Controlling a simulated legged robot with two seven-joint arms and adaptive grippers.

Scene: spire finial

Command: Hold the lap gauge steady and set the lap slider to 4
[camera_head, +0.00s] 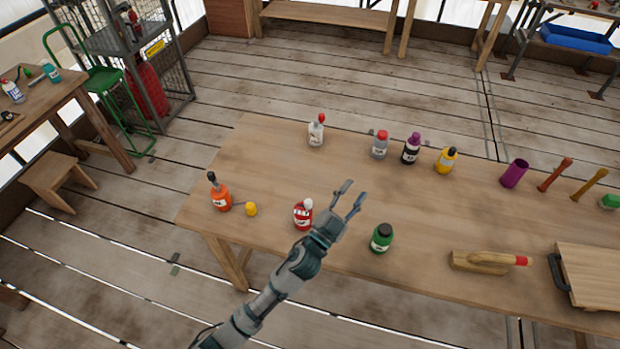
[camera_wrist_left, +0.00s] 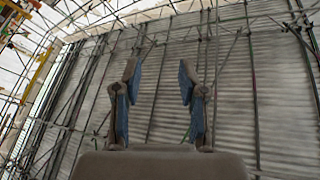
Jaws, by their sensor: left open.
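A wooden block with a rounded bar and a red tip (camera_head: 487,262) lies near the front edge of the table at the right; it may be the lap gauge, but I cannot make out a scale or slider setting. My left gripper (camera_head: 354,190) is open and empty above the middle of the table, well to the left of that block. In the left wrist view the two fingers (camera_wrist_left: 158,80) stand apart with nothing between them. My right gripper is not in view.
The wooden table (camera_head: 270,165) carries several bottles, including a red one (camera_head: 303,214) beside my left arm and a green one (camera_head: 381,238) between my gripper and the block. A board with a dark handle (camera_head: 594,275) lies at the right. The table's middle is largely clear.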

